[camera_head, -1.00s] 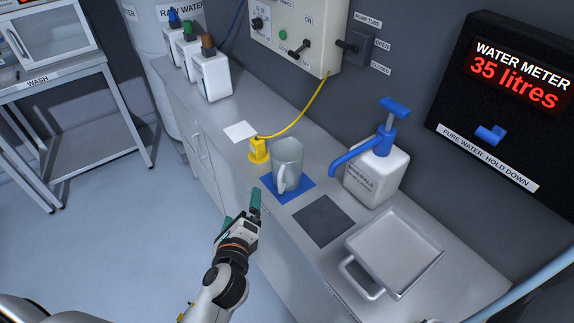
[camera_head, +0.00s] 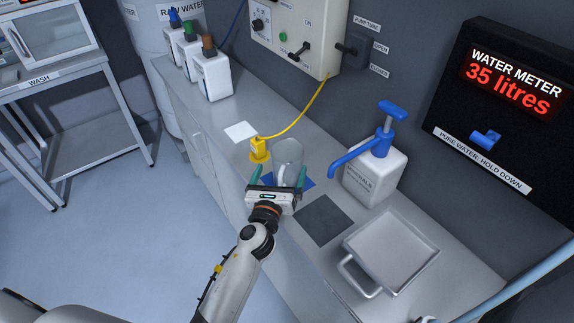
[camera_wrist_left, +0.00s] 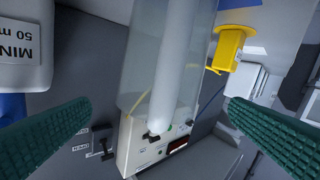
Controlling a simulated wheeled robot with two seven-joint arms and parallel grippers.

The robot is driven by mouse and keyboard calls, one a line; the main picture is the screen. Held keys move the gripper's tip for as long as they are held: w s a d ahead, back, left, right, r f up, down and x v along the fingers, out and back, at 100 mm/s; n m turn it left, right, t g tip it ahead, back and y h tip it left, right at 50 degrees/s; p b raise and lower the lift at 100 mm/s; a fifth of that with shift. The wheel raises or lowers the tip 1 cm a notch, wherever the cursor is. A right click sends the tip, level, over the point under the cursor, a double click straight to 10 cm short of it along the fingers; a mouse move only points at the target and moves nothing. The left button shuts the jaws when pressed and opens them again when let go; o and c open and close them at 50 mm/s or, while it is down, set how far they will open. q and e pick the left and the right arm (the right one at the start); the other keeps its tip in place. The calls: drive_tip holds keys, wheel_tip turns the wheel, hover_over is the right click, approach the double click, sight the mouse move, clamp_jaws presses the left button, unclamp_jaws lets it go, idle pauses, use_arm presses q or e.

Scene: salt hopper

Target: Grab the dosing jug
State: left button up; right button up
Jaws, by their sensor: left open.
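The dosing jug (camera_head: 289,152) is a clear, greyish jug standing on a blue mat (camera_head: 307,183) on the counter. My left gripper (camera_head: 278,176) is open in front of it, with its green fingers to either side of the jug's near part. In the left wrist view the jug (camera_wrist_left: 186,60) and its pale upright handle (camera_wrist_left: 172,75) fill the middle, between the two spread green fingers (camera_wrist_left: 160,130). I cannot tell whether the fingers touch the jug. Its lower part is hidden behind my gripper in the head view. My right gripper is not in view.
A yellow probe-like piece (camera_head: 259,150) on a yellow cable stands just left of the jug. A white bottle with a blue pump (camera_head: 375,175) stands to the right. A dark mat (camera_head: 324,221) and a metal tray (camera_head: 392,250) lie nearer. White bottles (camera_head: 212,77) stand at the far left end.

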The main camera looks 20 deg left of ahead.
sight(283, 167)
use_arm(q)
drive_tip(key=w, duration=0.3)
drive_tip(key=shift+w+d, duration=0.1)
drive_tip(key=shift+w, duration=0.25)
drive_tip(key=shift+s, duration=0.15)
drive_tip(key=shift+c, duration=0.2)
drive_tip(key=c, duration=0.9)
